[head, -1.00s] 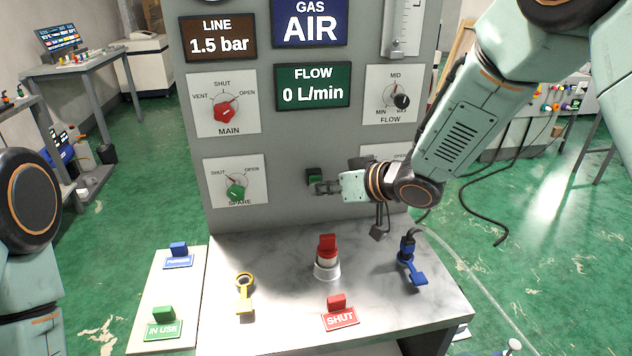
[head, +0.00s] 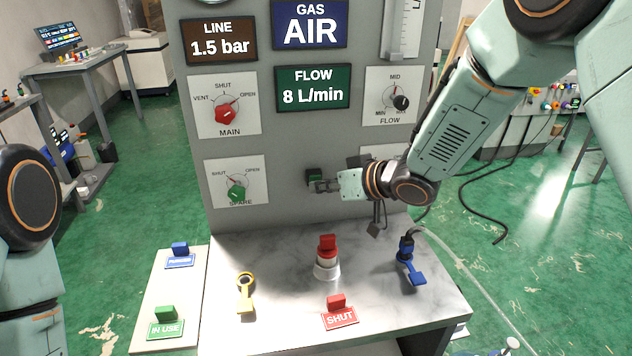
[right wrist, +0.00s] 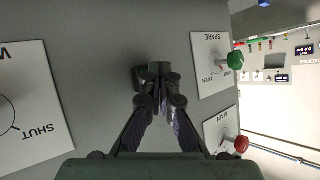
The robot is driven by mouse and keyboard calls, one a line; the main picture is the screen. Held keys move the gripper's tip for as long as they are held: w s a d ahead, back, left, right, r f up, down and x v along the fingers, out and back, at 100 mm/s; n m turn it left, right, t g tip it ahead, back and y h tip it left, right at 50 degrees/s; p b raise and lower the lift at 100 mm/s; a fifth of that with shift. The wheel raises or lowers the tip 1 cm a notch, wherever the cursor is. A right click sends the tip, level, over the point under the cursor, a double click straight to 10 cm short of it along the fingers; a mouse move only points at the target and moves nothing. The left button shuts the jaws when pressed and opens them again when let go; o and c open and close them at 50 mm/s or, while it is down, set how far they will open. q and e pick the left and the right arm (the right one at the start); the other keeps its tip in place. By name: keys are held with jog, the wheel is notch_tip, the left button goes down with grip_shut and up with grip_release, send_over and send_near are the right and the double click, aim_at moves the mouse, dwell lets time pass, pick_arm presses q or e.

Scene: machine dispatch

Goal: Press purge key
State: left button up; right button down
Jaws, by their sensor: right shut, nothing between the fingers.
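A small dark green key (head: 313,176) sits on the upright grey panel (head: 290,135), with no readable label. My right gripper (head: 318,186) is shut and empty, with its tips at the key. In the right wrist view the closed fingertips (right wrist: 159,76) cover much of the green key (right wrist: 138,80); they look in contact with it, but how far it is pushed in I cannot tell. The green flow display (head: 313,87) above reads 8 L/min. My left arm shows at the left edge; its gripper is out of view.
The panel also carries a red MAIN knob (head: 226,114), a green SPARE knob (head: 238,194) and a black FLOW knob (head: 401,102). On the bench below stand a red-topped fitting (head: 327,262), a yellow tag (head: 245,293), a blue fitting (head: 408,255) and a red SHUT tag (head: 341,318).

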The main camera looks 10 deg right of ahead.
dwell(0.3)
jog(key=shift+s, duration=0.95)
jog(key=shift+s, duration=0.15)
jog(key=shift+s, duration=2.35)
